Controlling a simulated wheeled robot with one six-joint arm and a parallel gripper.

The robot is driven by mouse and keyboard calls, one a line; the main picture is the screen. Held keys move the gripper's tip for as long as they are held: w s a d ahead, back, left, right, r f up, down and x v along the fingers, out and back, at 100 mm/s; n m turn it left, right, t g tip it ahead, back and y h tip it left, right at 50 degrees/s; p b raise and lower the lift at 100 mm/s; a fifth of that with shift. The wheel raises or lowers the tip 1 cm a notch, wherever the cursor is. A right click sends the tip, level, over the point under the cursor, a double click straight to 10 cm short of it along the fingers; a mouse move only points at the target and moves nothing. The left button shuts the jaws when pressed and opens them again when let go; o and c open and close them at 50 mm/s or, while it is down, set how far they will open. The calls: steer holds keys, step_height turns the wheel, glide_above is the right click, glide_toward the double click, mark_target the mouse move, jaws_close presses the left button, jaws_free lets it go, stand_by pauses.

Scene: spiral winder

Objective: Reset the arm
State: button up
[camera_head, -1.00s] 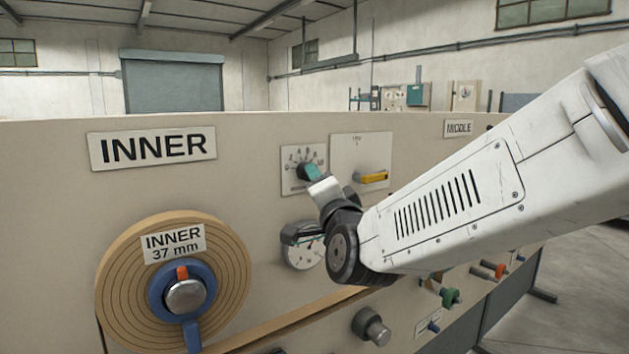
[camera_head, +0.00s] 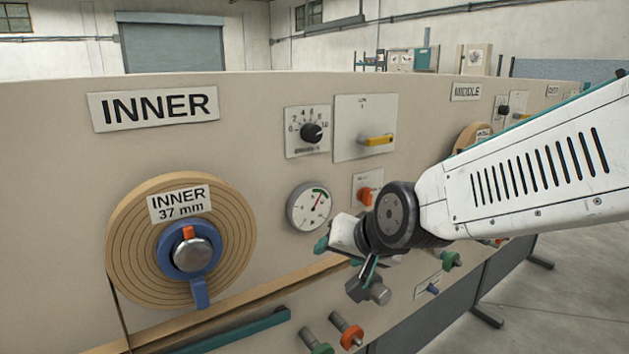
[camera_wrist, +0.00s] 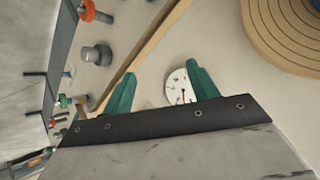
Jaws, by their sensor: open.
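My gripper (camera_head: 325,243) hangs in front of the panel, below and right of the round gauge (camera_head: 309,206), with my white arm reaching in from the right. In the wrist view, my gripper's two teal fingers (camera_wrist: 163,80) stand wide apart with nothing between them. The gauge (camera_wrist: 178,90) shows behind them, close to one finger. The fingers are apart from the black dial knob (camera_head: 312,132) in the head view. In that view the fingertips are partly hidden by the wrist.
The INNER roll (camera_head: 130,240) with its blue hub is on the left. A yellow lever (camera_head: 376,140) and an orange knob (camera_head: 364,196) sit near my wrist. Red (camera_head: 346,329) and green (camera_head: 316,341) knobs stick out below. Open floor (camera_head: 545,300) lies at right.

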steer(key=s+d+n+g+h, duration=0.1)
steer(key=s+d+g+h, duration=0.3)
steer(key=s+d, duration=1.7)
steer(key=shift+s+d+r+g, duration=0.2)
steer(key=shift+s+d+g, duration=0.15)
steer(key=shift+s+g, duration=1)
steer(key=shift+o, duration=0.3)
steer(key=shift+w, duration=0.1)
